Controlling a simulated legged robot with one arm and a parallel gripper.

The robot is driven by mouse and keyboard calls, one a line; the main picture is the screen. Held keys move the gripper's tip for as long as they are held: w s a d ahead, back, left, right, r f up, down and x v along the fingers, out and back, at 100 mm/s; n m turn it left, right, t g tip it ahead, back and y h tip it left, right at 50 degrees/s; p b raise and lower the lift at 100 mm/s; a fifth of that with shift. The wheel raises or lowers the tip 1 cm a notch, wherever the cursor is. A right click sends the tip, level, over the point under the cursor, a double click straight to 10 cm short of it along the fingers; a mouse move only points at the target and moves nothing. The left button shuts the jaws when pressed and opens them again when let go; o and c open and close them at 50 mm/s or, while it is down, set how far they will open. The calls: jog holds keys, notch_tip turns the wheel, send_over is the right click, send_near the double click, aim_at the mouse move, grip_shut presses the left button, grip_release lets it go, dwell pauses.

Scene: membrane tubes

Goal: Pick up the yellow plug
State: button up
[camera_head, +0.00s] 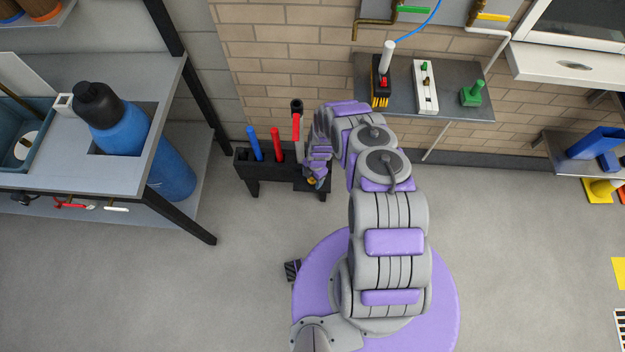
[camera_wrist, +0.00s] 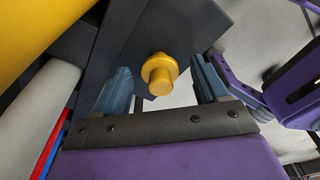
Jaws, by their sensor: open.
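The yellow plug (camera_wrist: 158,76) shows in the wrist view as a short round knob with a wider collar, set against a dark panel (camera_wrist: 185,30). My gripper (camera_wrist: 163,86) is open, with one blue-grey finger on each side of the plug and visible gaps between. I cannot tell how far the plug lies beyond the fingertips. In the head view my gripper (camera_head: 316,176) is at the right end of a black rack (camera_head: 243,176) near the brick wall.
In the wrist view a large yellow cylinder (camera_wrist: 35,35) and a white tube (camera_wrist: 30,110) lie close on the left.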

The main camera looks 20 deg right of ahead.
jog(key=shift+c, duration=0.5)
jog(key=c, duration=1)
notch_tip(320, 180, up, 10)
jog(key=p, duration=0.3)
jog(key=shift+p, duration=0.35)
